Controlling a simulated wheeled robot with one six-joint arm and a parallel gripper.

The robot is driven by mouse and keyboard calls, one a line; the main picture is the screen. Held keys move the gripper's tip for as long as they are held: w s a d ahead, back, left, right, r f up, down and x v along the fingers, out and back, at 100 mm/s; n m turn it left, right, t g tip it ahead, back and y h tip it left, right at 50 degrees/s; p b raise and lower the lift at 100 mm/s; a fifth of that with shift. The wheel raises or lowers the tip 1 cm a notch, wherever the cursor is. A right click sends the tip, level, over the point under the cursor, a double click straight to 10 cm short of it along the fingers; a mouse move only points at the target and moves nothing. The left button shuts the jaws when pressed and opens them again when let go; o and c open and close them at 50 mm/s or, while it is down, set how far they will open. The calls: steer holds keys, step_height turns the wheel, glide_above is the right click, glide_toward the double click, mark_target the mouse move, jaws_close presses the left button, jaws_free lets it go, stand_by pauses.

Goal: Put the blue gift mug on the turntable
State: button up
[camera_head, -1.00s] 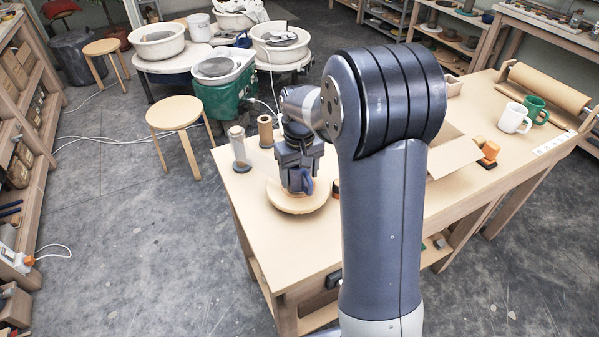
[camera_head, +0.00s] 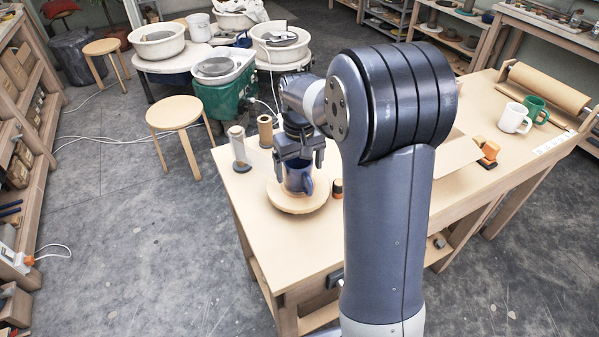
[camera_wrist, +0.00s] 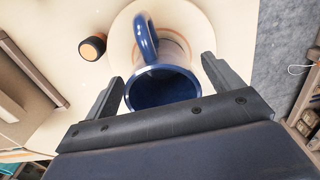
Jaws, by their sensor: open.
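The blue mug (camera_head: 298,177) stands upright on the round pale turntable (camera_head: 290,203) near the left end of the table. In the wrist view the mug (camera_wrist: 160,85) shows its dark blue inside and its blue handle, with the turntable (camera_wrist: 120,45) under it. My gripper (camera_head: 300,163) is open just above the mug. In the wrist view its two fingers are spread on either side of the mug's rim, apart from it. The mug's far side is hidden in the head view.
A clear jar (camera_head: 239,150) and a spool (camera_head: 265,131) stand behind the turntable. The table front is clear.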

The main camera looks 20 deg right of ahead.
step_height(320, 180, up, 10)
steer(key=shift+f, duration=0.2)
stand_by(1.4)
